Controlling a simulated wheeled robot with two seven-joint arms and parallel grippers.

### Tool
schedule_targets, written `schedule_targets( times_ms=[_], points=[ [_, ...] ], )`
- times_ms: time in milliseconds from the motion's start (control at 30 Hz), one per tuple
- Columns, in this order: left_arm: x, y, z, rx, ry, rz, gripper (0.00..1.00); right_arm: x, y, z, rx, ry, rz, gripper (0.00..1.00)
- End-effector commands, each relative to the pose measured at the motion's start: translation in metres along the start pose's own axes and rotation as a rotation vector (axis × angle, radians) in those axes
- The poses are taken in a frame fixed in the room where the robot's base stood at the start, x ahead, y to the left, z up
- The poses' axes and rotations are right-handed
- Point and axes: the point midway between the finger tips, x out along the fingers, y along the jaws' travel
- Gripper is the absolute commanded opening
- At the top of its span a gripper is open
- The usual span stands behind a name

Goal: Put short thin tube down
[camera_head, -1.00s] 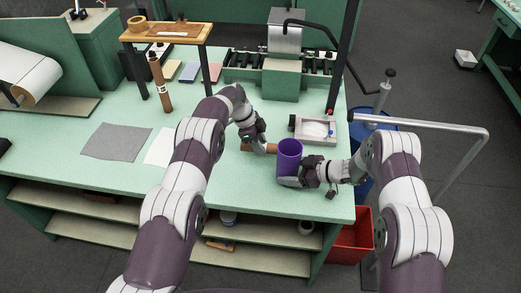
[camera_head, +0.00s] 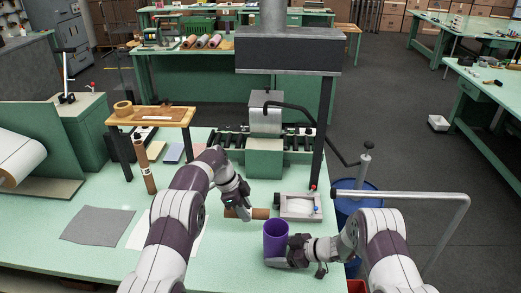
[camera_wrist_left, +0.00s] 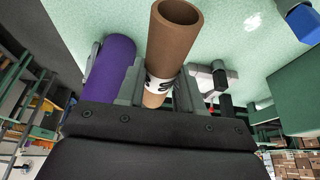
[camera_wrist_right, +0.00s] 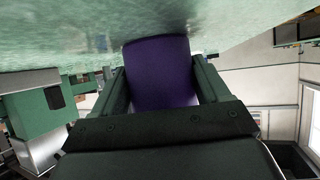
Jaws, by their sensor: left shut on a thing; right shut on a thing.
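The short thin tube (camera_head: 259,213) is a brown cardboard tube with a printed band, lying level close to the green table top. My left gripper (camera_head: 246,214) is shut on it around the band; the left wrist view shows the tube (camera_wrist_left: 172,42) between the fingers. I cannot tell whether the tube touches the table. A purple cup-like cylinder (camera_head: 275,238) stands upright, open end up, just in front and to the right of the tube. My right gripper (camera_head: 277,261) is shut on its lower part, and it fills the right wrist view (camera_wrist_right: 160,72) between the fingers.
A small white-grey tray (camera_head: 298,207) sits right of the tube. A taller brown tube (camera_head: 145,168) stands upright at left, near a small wooden stand (camera_head: 151,116). A grey cloth (camera_head: 97,225) and a white sheet lie left. A roller machine (camera_head: 265,140) stands behind.

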Motion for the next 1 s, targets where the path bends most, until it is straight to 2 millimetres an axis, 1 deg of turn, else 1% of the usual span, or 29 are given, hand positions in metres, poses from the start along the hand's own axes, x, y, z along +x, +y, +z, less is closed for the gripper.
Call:
schedule_targets(
  times_ms=[200, 267, 400, 500, 900, 933, 967, 1000],
  points=[
    [0.038, 0.001, 0.016, -0.001, 0.0, 0.003, 0.07, 0.0, 0.0, 0.0, 0.0, 0.0, 0.0, 0.58],
    [0.046, 0.001, 0.019, -0.001, 0.0, 0.003, 0.07, 0.0, 0.0, 0.0, 0.0, 0.0, 0.0, 0.58],
    [0.073, 0.001, 0.03, -0.002, 0.0, 0.004, 0.07, 0.0, 0.0, 0.0, 0.0, 0.0, 0.0, 0.58],
    [0.086, 0.001, 0.035, -0.001, 0.0, 0.001, 0.07, 0.0, 0.0, 0.0, 0.0, 0.0, 0.0, 0.58],
    [0.092, 0.001, 0.038, -0.001, 0.0, 0.002, 0.07, 0.0, 0.0, 0.0, 0.0, 0.0, 0.0, 0.58],
    [0.092, 0.001, 0.038, -0.001, 0.0, 0.002, 0.39, 0.0, 0.0, 0.0, 0.0, 0.0, 0.0, 0.58],
    [0.092, 0.001, 0.038, -0.001, 0.0, 0.001, 0.49, 0.0, 0.0, 0.0, 0.0, 0.0, 0.0, 0.58],
    [0.092, 0.001, 0.038, -0.001, 0.0, 0.001, 0.61, 0.0, 0.0, 0.0, 0.0, 0.0, 0.0, 0.58]
  ],
)
